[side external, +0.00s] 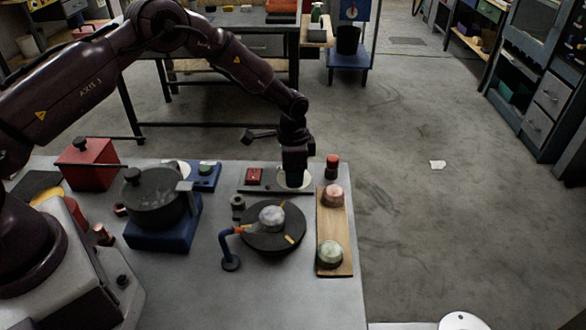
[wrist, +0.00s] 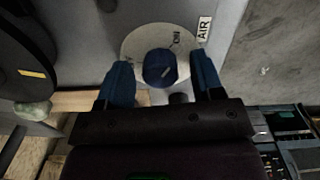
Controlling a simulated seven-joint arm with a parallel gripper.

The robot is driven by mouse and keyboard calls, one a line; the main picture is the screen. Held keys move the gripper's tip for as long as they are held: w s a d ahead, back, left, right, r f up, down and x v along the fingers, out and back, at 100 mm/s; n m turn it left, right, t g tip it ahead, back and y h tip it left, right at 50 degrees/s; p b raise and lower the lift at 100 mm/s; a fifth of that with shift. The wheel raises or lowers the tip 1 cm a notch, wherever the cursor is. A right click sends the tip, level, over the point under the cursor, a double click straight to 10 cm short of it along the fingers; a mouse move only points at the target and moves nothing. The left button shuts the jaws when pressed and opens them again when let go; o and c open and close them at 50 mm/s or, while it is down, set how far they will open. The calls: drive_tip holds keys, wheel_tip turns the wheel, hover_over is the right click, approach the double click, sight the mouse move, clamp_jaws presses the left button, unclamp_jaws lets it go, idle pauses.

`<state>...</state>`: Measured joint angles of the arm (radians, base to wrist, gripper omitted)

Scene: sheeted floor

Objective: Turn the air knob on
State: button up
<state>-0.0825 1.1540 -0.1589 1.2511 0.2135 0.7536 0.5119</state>
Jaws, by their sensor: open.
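In the wrist view, the air knob (wrist: 160,68) is a dark blue round knob with a pale pointer line. It sits on a cream disc (wrist: 134,46) marked "ON", beside a white "AIR" label (wrist: 204,28). My gripper (wrist: 163,78) is open, its two blue fingers on the left and right of the knob with gaps visible; how deep they reach is unclear. In the side view, my gripper (side external: 294,180) points down over the cream disc at the table's far edge and hides the knob.
A red-topped black cylinder (side external: 332,166) stands close right of the gripper. A wooden board (side external: 335,232) with two round pieces, a black round plate (side external: 272,243) and a red button box (side external: 254,177) are nearby. A dark pot (side external: 157,198) stands on a blue base at left.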

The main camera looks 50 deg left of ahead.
wheel_tip(320, 180, up, 13)
idle(0.4)
drive_tip(key=s+r+n+t, duration=0.2)
drive_tip(key=s+r, duration=0.8)
drive_tip(key=s, duration=0.5)
drive_tip(key=s+r+n+t, duration=0.3)
drive_tip(key=s+r+n, duration=0.2)
drive_tip(key=s+r, duration=0.5)
drive_tip(key=s, duration=0.6)
drive_tip(key=shift+a+r+t, duration=0.3)
